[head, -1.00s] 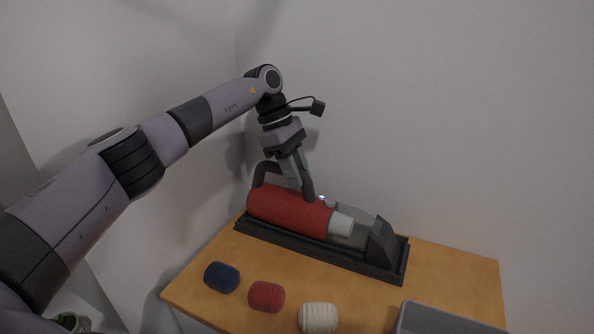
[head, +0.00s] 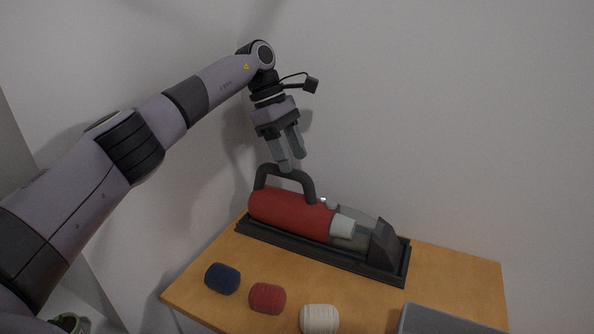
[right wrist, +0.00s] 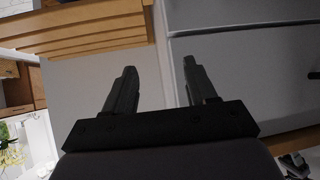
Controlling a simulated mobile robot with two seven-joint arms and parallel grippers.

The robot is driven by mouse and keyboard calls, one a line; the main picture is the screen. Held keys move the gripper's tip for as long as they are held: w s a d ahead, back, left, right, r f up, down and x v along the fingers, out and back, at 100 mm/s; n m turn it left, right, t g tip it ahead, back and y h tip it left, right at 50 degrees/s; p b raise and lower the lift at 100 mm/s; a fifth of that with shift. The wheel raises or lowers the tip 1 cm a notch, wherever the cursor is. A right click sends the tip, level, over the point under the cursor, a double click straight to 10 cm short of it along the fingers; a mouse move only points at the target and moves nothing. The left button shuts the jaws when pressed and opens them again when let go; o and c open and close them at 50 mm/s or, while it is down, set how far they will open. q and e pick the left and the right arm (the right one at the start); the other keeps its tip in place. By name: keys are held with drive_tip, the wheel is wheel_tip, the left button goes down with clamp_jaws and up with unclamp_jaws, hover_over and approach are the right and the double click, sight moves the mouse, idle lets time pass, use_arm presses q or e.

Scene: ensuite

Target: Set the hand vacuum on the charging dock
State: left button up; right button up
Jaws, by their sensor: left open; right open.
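The hand vacuum (head: 290,212) has a red body, a dark loop handle, a pale collar and a clear front with a dark nozzle. It lies lengthwise in the black charging dock (head: 316,255) on the wooden table, with its nozzle to the right. It looks seated within the dock's rim. My left gripper (head: 292,165) is open, with its fingertips just above the top of the handle and holding nothing. My right gripper (right wrist: 155,85) is open and empty in the right wrist view, away from the vacuum.
A navy roll (head: 222,278), a red roll (head: 267,298) and a cream roll (head: 319,318) lie along the table's (head: 455,272) front. A grey bin (head: 440,322) stands at the front right. Walls stand close behind and left. Wooden slats (right wrist: 75,30) show in the right wrist view.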

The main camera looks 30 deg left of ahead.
use_arm(q)
drive_tip(key=p+v, duration=0.1)
drive_tip(key=v, duration=0.6)
drive_tip(key=shift+r, duration=0.1)
idle(0.4)
